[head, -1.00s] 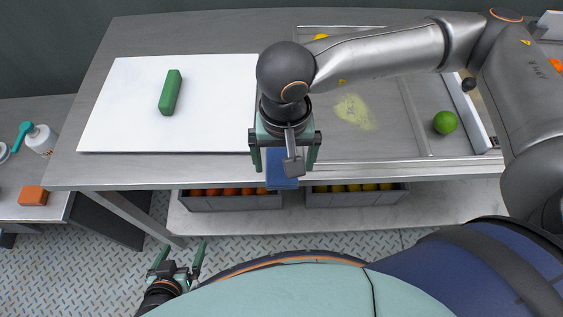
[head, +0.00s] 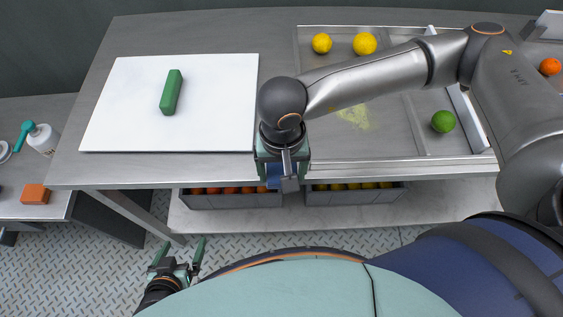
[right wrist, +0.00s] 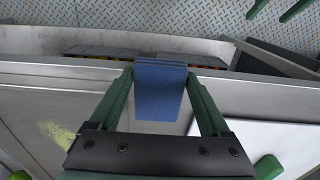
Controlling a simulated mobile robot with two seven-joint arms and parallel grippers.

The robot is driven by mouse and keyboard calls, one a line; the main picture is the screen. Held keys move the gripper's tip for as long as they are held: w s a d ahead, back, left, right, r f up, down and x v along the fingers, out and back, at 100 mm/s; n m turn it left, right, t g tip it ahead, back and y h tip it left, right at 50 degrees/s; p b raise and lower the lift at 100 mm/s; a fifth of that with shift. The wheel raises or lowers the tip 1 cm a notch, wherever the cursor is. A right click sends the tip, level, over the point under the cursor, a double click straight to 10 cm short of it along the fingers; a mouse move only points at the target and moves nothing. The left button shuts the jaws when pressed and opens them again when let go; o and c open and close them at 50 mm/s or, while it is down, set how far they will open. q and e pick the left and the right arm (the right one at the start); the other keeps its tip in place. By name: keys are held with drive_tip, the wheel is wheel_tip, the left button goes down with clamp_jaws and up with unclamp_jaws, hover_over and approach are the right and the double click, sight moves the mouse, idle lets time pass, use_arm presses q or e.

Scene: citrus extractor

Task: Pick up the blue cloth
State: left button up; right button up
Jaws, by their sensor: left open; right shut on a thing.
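The blue cloth (right wrist: 159,92) hangs over the front edge of the steel table and lies between the two green fingers of my right gripper (right wrist: 160,82) in the right wrist view. In the head view the cloth (head: 273,176) is mostly hidden behind the right gripper (head: 282,172). The right gripper is shut on the cloth at the table's front edge. My left gripper (head: 179,254) is open and empty, low over the floor at the lower left of the head view.
A white board (head: 125,110) with a green block (head: 171,92) lies left of the cloth. A sunken tray (head: 405,140) with a yellow stain, yellow fruit (head: 364,43) and a green lime (head: 443,121) is on the right. Crates of fruit (head: 232,201) stand on the lower shelf.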

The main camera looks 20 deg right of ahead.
drive_tip(key=c, duration=0.5)
drive_tip(key=shift+o, duration=0.2)
drive_tip(key=shift+r, duration=0.15)
